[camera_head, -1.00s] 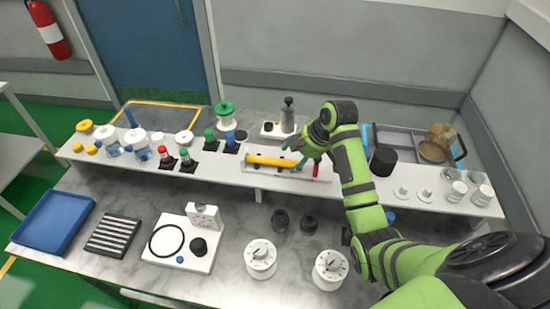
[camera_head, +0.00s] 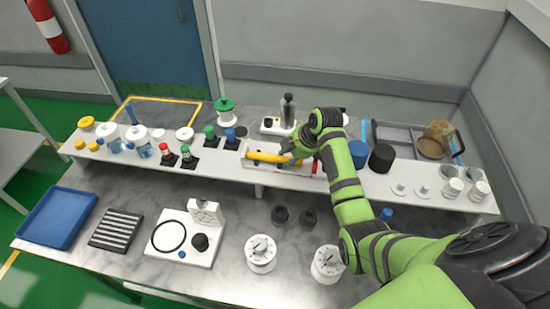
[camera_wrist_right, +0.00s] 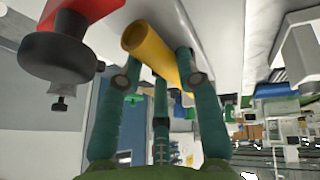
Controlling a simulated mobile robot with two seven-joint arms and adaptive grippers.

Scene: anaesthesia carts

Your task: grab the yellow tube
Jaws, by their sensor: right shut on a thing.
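The yellow tube (camera_head: 264,157) lies over a white tray on the raised white shelf in the head view. My right gripper (camera_head: 289,154) is at the tube's right end. In the head view, my arm hides part of the tray and the gripper's fingers are small. My left gripper is not in view.
Bottles with red and green caps (camera_head: 188,154) stand left of the tube. Blue and black cylinders (camera_head: 381,158) stand to the right, near my arm. Two white dials (camera_head: 261,254) sit on the lower counter. A blue tray (camera_head: 58,217) lies at far left.

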